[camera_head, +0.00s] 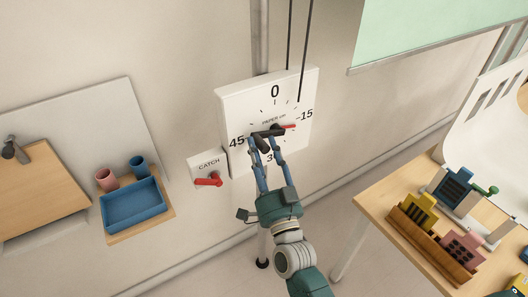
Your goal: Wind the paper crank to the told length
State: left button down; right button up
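The paper crank (275,129) is a dark crank at the middle of a white wall dial (238,108). The dial is labelled PAPER UP, with 0 at top, 15 at right and 45 at left; the bottom number is partly hidden. A red pointer (289,126) points right, a little below the 15 mark. My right gripper (266,143) is at the crank's dark handle, left of and below the hub. Its blue fingers reach up to the handle; whether they grip it is unclear. My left gripper is out of view.
A white CATCH plate (207,162) with a red lever (209,181) is left of the dial. Two dark cords hang above the dial. A blue tray (133,204) and two cups are on a wooden shelf at left. A table (381,198) with coloured blocks is at right.

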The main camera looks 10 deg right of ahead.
jog(key=shift+a+f, duration=0.1)
jog(key=shift+f, duration=0.1)
jog(key=shift+d+f, duration=0.1)
jog(key=shift+d, duration=0.15)
jog(key=shift+s+f, duration=0.1)
jog(key=shift+s, duration=0.05)
jog(key=v, duration=1.1)
jog(key=shift+s, duration=0.4)
